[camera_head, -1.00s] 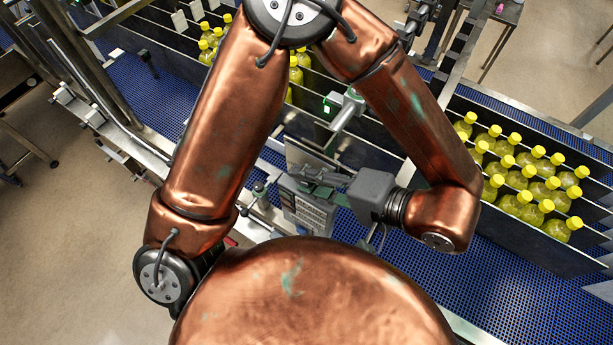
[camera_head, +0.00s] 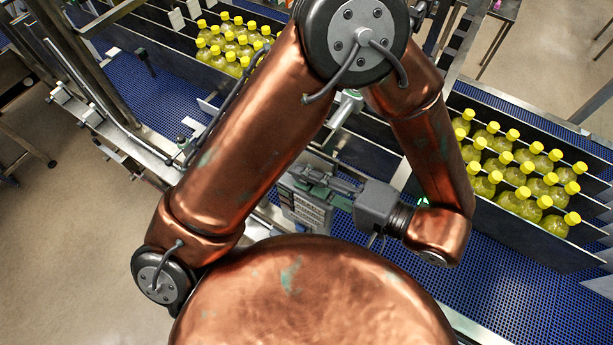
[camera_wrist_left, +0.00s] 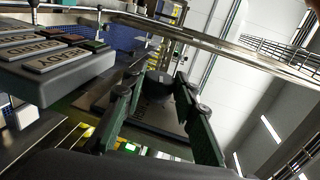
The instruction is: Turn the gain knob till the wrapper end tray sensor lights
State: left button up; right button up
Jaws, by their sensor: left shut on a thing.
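In the left wrist view a round black knob (camera_wrist_left: 158,84) sits between the fingertips of my left gripper (camera_wrist_left: 158,80). The two fingers stand on either side of it and are shut on it. In the head view my left gripper (camera_head: 312,179) reaches over a grey control panel (camera_head: 306,212) with rows of labelled keys. The knob itself cannot be made out there. A grey sensor-like body (camera_head: 347,102) shows partly behind my arm; its lit face is hidden. I cannot tell which sensor is the wrapper end tray one. My right gripper is out of view.
Yellow-capped bottles stand in lanes at the right (camera_head: 520,175) and upper left (camera_head: 232,42), between dark dividers over a blue conveyor belt (camera_head: 500,290). In the wrist view labelled keys (camera_wrist_left: 50,50) lie close left of the fingers. Metal rails run near the arm.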

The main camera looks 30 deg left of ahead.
pick_arm(q)
jog(key=o, duration=1.2)
jog(key=shift+w, duration=0.1)
jog(key=shift+c, duration=0.2)
jog(key=v, duration=1.2)
